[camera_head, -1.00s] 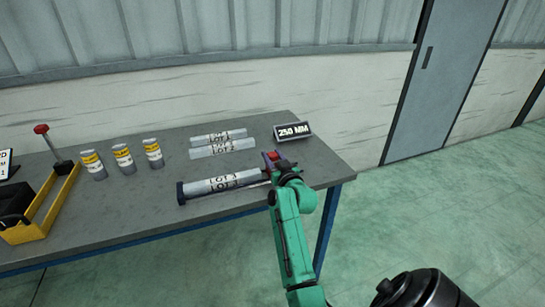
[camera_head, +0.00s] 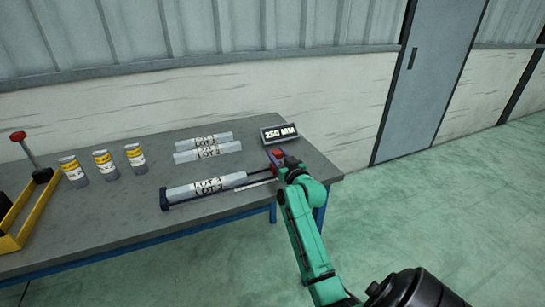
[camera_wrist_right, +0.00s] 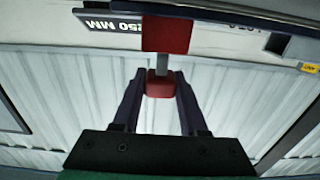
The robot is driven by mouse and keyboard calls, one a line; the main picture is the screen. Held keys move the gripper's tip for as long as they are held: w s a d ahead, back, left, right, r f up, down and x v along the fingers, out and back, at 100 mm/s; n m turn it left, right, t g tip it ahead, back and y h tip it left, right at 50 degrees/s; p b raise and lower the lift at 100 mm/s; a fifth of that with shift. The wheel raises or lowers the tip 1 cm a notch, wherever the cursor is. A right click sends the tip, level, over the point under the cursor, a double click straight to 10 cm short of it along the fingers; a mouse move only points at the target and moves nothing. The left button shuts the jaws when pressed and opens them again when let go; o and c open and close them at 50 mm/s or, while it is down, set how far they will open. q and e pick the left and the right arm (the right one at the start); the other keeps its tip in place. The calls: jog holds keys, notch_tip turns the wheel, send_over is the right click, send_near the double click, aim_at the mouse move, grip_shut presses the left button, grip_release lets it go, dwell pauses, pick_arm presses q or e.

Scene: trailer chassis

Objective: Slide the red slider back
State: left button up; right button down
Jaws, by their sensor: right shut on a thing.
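The red slider (camera_head: 277,154) sits at the right end of a dark rail fixture on the grey workbench. In the right wrist view its red block (camera_wrist_right: 166,35) and a red knob (camera_wrist_right: 160,86) on a grey stem show. My right gripper (camera_head: 284,163) is at the slider, partly hiding it in the head view. In the right wrist view its two dark fingers (camera_wrist_right: 160,77) are shut on the red knob. Grey tubes marked LOT 3 (camera_head: 205,188) lie in the fixture, with a gap of bare rail between them and the slider. My left gripper is not in view.
A 250 MM sign (camera_head: 279,133) stands just behind the slider. More grey tubes (camera_head: 207,153) lie behind the fixture. Several yellow-banded cylinders (camera_head: 104,163) and a yellow tray (camera_head: 42,212) are to the left. The bench (camera_head: 110,218) has free room in front.

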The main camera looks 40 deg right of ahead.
jog(key=shift+r, duration=0.1)
jog(key=c, duration=0.5)
grip_release()
jog(key=shift+s+d, duration=0.1)
jog(key=shift+d, duration=0.05)
jog(key=shift+o, duration=0.3)
jog(key=shift+d, duration=0.15)
jog(key=shift+s+a, duration=0.2)
jog(key=shift+a, duration=0.05)
jog(key=b+v, duration=0.1)
jog(key=v, duration=1.3)
jog(key=shift+b, duration=0.35)
